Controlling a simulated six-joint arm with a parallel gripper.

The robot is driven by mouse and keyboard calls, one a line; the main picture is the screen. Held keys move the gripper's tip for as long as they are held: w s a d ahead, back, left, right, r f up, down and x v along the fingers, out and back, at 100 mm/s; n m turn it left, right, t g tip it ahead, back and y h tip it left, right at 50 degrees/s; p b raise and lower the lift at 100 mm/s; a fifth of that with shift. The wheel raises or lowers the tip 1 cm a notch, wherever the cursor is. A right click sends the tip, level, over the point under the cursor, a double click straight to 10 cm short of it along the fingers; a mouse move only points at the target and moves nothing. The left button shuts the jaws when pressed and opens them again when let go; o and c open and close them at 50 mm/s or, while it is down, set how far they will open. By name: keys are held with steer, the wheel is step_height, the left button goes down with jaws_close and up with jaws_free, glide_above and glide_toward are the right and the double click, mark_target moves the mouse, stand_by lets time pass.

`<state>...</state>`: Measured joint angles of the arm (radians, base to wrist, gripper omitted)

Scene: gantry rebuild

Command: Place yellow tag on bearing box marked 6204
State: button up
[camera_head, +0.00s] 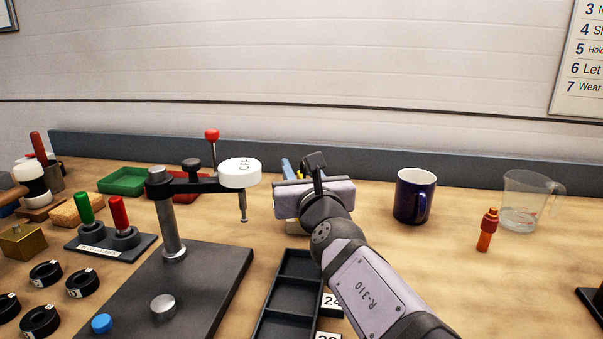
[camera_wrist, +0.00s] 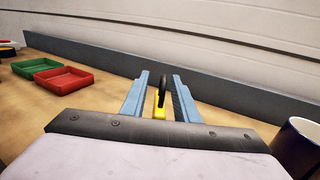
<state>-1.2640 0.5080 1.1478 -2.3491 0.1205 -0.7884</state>
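My gripper (camera_wrist: 159,80) is open near the back of the bench, its two blue-grey fingers apart. A small yellow piece (camera_wrist: 160,113) with a black upright part shows between the fingers in the wrist view, with gaps on either side. It may be the yellow tag; I cannot tell for sure. In the head view my wrist mostly hides this spot. A black compartment tray (camera_head: 276,325) lies in front, partly behind my arm. White labels beside it, one reading "24" (camera_head: 332,301), are partly cut off. No marking 6204 is readable.
A dark blue mug (camera_head: 411,197) is on the right, then an orange bottle (camera_head: 487,231) and a clear jug (camera_head: 522,203). Green (camera_head: 122,182) and red trays lie at back left.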

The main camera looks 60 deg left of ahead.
steer(key=shift+r, duration=0.2)
steer(key=shift+s+d+f+b, duration=0.15)
steer(key=shift+s+d+b, duration=0.05)
steer(key=shift+d+b, duration=0.25)
steer(key=b+v, duration=0.3)
steer(key=v, duration=0.8)
steer(key=shift+b, duration=0.3)
